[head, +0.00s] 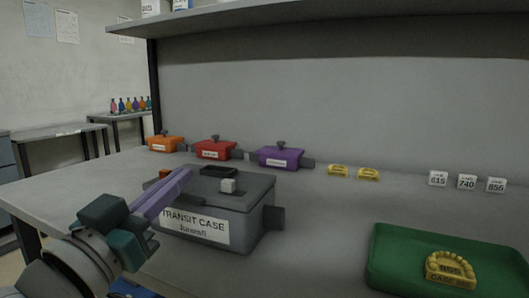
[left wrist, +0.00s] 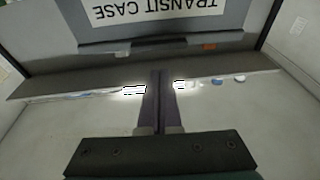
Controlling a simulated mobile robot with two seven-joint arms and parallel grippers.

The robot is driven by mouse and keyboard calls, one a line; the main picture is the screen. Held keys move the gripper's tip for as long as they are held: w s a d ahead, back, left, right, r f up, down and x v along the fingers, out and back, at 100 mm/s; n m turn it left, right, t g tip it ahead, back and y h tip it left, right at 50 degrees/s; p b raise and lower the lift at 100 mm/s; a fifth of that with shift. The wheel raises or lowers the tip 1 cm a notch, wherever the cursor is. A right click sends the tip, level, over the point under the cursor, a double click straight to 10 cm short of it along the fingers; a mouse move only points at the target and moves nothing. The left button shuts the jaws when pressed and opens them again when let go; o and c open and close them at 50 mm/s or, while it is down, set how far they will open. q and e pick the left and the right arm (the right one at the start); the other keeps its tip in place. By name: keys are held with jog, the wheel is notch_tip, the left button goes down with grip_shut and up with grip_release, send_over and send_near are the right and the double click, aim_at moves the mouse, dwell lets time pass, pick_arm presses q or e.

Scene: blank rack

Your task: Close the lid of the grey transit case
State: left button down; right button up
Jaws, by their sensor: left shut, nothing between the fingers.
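The grey transit case (head: 255,232) stands on the bench at centre left in the head view, its white label facing me. Its lid (head: 255,190) looks flat on top, with a dark handle and a small white block on it; any small gap is too fine to tell. My left gripper (head: 187,174) is shut and empty, its purple fingers reaching across the lid's left front part. I cannot tell whether they touch it. In the left wrist view the case (left wrist: 240,18) shows upside down beyond the shut fingertips (left wrist: 160,74). My right gripper is not in view.
Orange (head: 166,144), red (head: 214,149) and purple (head: 281,157) lidded boxes stand behind the case. Yellow pieces (head: 353,173) and white number blocks (head: 467,182) sit further right. The bench between case and mat is clear.

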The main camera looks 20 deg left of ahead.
pick_arm(q)
jog(key=v, duration=1)
jog(key=s+d+r+m+g+p, duration=0.1)
jog(key=s+d+r+g+p, duration=0.2)
jog(key=s+g+p, duration=0.5)
jog(key=s+d+r+m+g+p, duration=0.1)
jog(key=s+d+r+g+p, duration=0.25)
jog(key=s+g+p, duration=0.5)
notch_tip(320, 180, up, 37)
jog(key=w+p, duration=0.1)
jog(key=p, duration=3.8)
jog(key=shift+g+y, duration=0.3)
jog(key=shift+g, duration=0.05)
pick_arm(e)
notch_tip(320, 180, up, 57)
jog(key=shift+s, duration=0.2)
pick_arm(q)
jog(key=shift+d, duration=0.1)
